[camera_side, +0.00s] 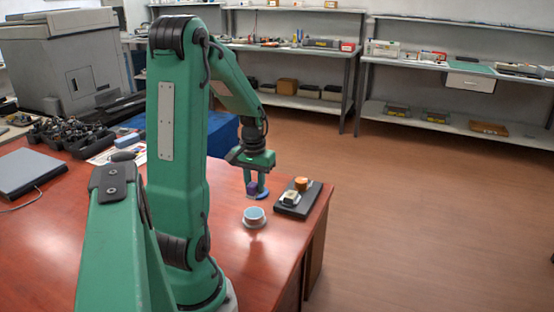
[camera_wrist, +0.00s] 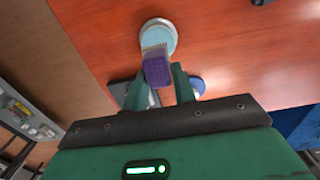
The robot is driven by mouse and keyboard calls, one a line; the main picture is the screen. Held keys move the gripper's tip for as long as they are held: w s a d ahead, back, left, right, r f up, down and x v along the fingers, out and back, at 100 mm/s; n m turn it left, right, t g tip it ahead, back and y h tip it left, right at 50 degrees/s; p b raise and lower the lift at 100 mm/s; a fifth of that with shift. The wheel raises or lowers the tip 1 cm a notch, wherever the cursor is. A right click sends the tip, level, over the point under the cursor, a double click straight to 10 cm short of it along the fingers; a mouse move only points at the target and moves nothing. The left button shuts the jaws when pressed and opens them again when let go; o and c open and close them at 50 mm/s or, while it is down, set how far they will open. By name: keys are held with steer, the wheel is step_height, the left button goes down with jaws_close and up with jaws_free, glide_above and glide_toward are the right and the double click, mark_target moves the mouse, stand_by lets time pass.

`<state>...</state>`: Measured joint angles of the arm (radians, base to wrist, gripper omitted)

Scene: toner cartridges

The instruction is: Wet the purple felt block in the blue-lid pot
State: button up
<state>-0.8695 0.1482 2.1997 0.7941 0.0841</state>
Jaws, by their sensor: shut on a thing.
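My gripper (camera_side: 256,181) is shut on the purple felt block (camera_side: 252,188) and holds it clear of the table. In the wrist view the block (camera_wrist: 157,71) sits between the fingers, with a pale part at its far end. The open pot (camera_side: 255,222), round with a pale blue inside, stands on the table. In the wrist view the pale end of the block overlaps the near edge of the pot (camera_wrist: 159,30); the exact height gap is unclear. The blue lid (camera_side: 263,195) lies on the table behind the pot, apart from it, and shows right of the fingers in the wrist view (camera_wrist: 197,86).
A dark tray (camera_side: 290,211) with a white item (camera_side: 290,198) and an orange-brown round item (camera_side: 301,184) lies right of the pot, near the table's right edge. A blue box (camera_side: 222,143) and a laptop-like grey slab (camera_side: 30,172) are farther left. The table in front of the pot is clear.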

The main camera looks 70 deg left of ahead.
mark_target(256, 210)
steer(key=shift+f, duration=2.65)
steer(key=shift+f, duration=0.65)
stand_by(0.8)
steer(key=shift+r, duration=0.15)
steer(key=shift+r, duration=3.45)
steer(key=w+d+r+m, duration=0.2)
steer(key=w+d+m, duration=0.1)
steer(key=w+d, duration=0.3)
steer(key=w+d+r+m, duration=0.3)
steer(key=w+d, duration=0.3)
steer(key=d, duration=0.5)
steer(key=w+d+r+m, duration=0.3)
steer(key=w+d, duration=0.3)
steer(key=d, duration=0.3)
steer(key=shift+w+r, duration=0.2)
steer(key=shift+r, duration=0.05)
